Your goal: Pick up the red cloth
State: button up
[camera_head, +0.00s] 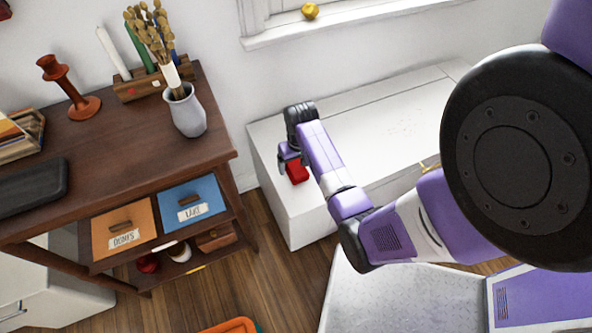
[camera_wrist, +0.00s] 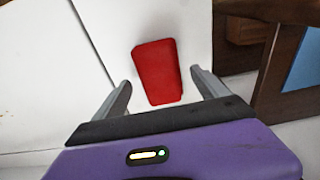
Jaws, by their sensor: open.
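The red cloth (camera_head: 297,172) is a small, flat, folded block on the white bench top, close to the bench's left end. In the wrist view the red cloth (camera_wrist: 158,72) lies flat, ahead of and between my two fingers. My gripper (camera_head: 288,158) is open and empty, over the left end of the bench. In the wrist view my gripper (camera_wrist: 158,88) shows one finger on each side of the cloth, with a gap to each. In the head view my gripper partly hides the cloth. I cannot tell the exact height of the fingers above it.
The white bench (camera_head: 390,125) is mostly bare to the right. A dark wooden table (camera_head: 100,150) stands to the left, bearing a grey vase (camera_head: 187,113) and a red-brown candle holder (camera_head: 68,85). Orange (camera_head: 123,228) and blue (camera_head: 192,203) drawers sit below. A window sill runs behind.

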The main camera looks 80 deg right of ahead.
aim_at(296, 166)
jog(key=shift+f, duration=0.9)
jog(key=shift+c, duration=0.3)
jog(key=c, duration=1.4)
jog(key=shift+r, duration=0.1)
notch_tip(296, 166, up, 20)
jog(key=p, duration=0.4)
